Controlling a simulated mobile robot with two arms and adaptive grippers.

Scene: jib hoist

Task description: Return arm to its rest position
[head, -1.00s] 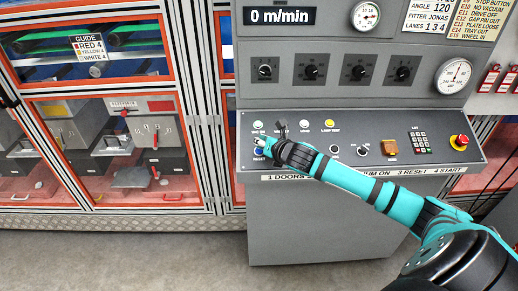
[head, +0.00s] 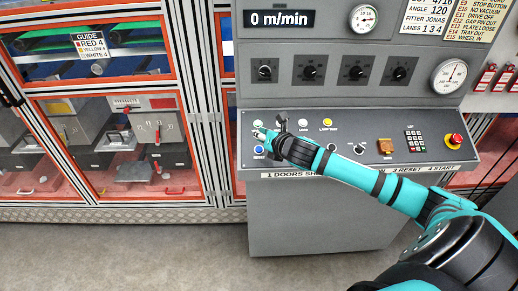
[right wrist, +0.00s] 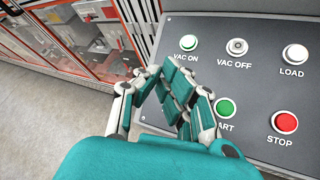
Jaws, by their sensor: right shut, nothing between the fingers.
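My right arm (head: 375,183) reaches in from the lower right across the control console. Its right gripper (head: 262,136) is shut and empty over the left end of the sloping button panel (head: 365,125). A blue button (head: 258,149) shows just below the fingertips. In the right wrist view, the closed teal fingers (right wrist: 166,72) point at the panel's edge near the white VAC ON button (right wrist: 189,42). The fingers look apart from that button, though the exact gap is unclear. The green START button (right wrist: 224,108) is partly beside the fingers. My left gripper is not in view.
The panel also has a keypad (head: 415,140) and a red emergency stop (head: 454,141) at right. Dials and knobs are on the upright face above. Orange-framed glazed cabinets (head: 95,140) stand at left. Grey floor (head: 130,255) is clear in front.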

